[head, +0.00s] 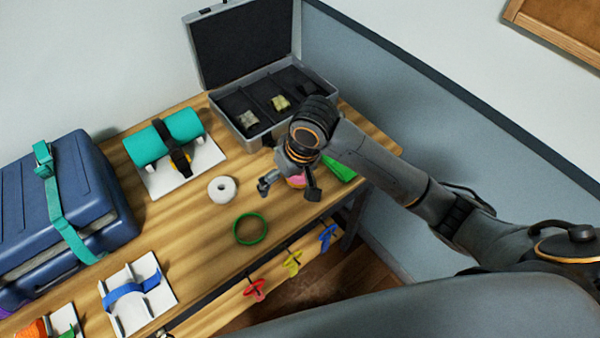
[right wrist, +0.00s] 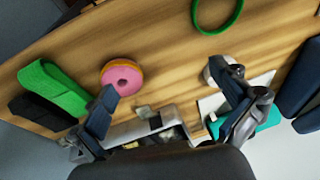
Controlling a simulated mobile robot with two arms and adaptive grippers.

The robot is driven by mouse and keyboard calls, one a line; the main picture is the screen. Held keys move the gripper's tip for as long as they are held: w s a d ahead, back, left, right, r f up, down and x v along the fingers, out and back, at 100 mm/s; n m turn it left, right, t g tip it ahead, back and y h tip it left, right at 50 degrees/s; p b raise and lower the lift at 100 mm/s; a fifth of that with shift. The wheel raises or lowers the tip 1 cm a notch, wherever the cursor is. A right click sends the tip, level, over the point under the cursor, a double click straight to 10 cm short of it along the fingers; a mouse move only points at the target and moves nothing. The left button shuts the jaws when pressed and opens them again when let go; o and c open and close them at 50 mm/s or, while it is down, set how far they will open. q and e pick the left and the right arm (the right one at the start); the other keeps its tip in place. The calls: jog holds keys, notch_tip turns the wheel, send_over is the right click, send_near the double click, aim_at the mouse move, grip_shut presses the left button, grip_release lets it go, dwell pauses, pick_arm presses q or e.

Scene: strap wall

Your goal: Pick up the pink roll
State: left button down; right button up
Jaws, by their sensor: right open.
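The pink roll (head: 297,181) lies on the wooden table in the head view, mostly hidden under my right gripper (head: 289,188). My right gripper (right wrist: 163,82) is open and empty above the table. Its left finger in that view overlaps the roll's lower edge, and the roll is not centred between the fingers. I cannot tell whether they touch. My left gripper is not in view.
A white roll (head: 222,190) and a green ring (head: 250,243) lie left of the gripper. A green strap-like piece (head: 342,169) is right of it. An open case (head: 258,143) stands behind. A teal roll (head: 165,138) and blue suitcase (head: 90,200) are farther left.

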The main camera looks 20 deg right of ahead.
jog(key=w+d+r+m+h, duration=0.1)
jog(key=w+d+r+h, duration=0.1)
jog(key=w+d+r, duration=0.4)
jog(key=shift+g, duration=0.3)
jog(key=f, duration=0.5)
jog(key=a+f+p, duration=0.1)
jog(key=f, duration=0.1)
jog(key=shift+s+f, duration=0.2)
jog(key=shift+s, duration=0.15)
jog(key=f+p, duration=0.1)
jog(key=f, duration=0.3)
jog(key=shift+w+f, duration=0.1)
jog(key=shift+w, duration=0.1)
jog(key=shift+w+f, duration=0.1)
jog(key=shift+f, duration=0.4)
jog(key=c, duration=0.8)
